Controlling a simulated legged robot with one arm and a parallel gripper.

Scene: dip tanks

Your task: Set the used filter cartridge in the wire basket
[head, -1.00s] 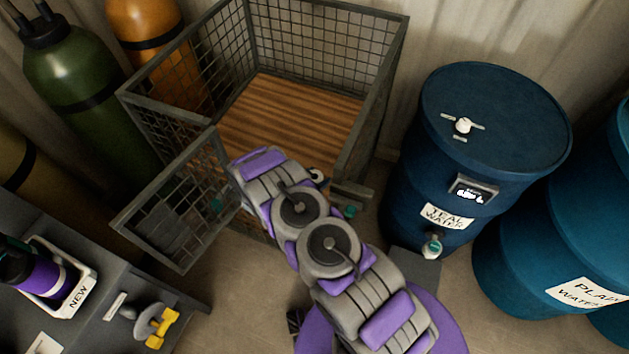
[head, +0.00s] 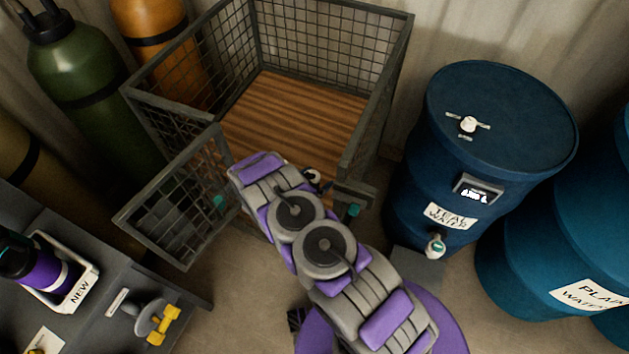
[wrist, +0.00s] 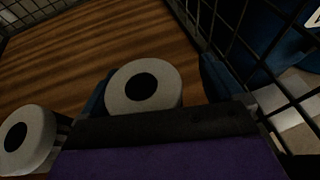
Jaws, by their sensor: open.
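The wire basket (head: 375,115) is a large grey mesh cage with a slatted wooden floor, its front gate swung open at the left. The visible floor is bare in the head view. In the head view my arm reaches to the basket's front opening and hides most of the gripper.
A purple and black cartridge (head: 35,265) sits in a white tray marked NEW (head: 84,288) on a grey bench. A yellow-handled item (head: 163,325) lies nearby. Gas cylinders (head: 75,85) stand left. Blue drums (head: 500,125) stand right of the basket. Floor shows between bench and arm.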

